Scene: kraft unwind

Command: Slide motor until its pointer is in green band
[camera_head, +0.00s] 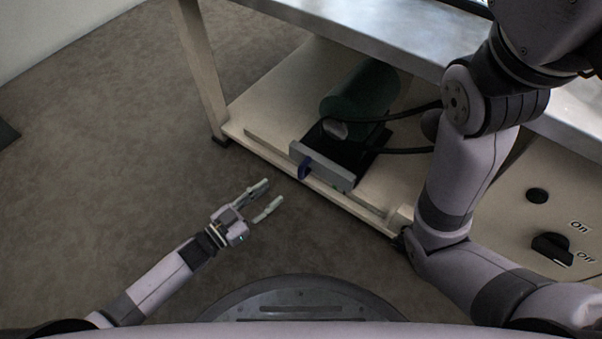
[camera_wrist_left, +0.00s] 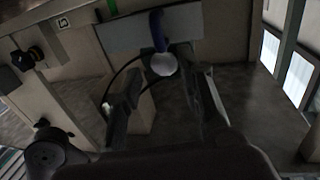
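The motor (camera_head: 362,92) is a dark green cylinder on a black base on the bench's low shelf. A grey plate (camera_head: 335,172) stands at its front and also shows in the left wrist view (camera_wrist_left: 120,35). A blue piece (camera_head: 304,169), possibly the handle or pointer, is on the plate; it shows in the wrist view too (camera_wrist_left: 157,30). A small green patch shows by the plate's lower edge; I cannot tell whether the pointer meets it. My left gripper (camera_head: 274,197) is open and empty, in front of the blue piece and apart from it. My right gripper is out of view.
The metal-topped bench (camera_head: 375,30) overhangs the shelf (camera_head: 255,107). Black cables (camera_head: 405,150) run right from the motor. A panel with a black On/Off knob (camera_head: 551,248) is at right, near my right arm.

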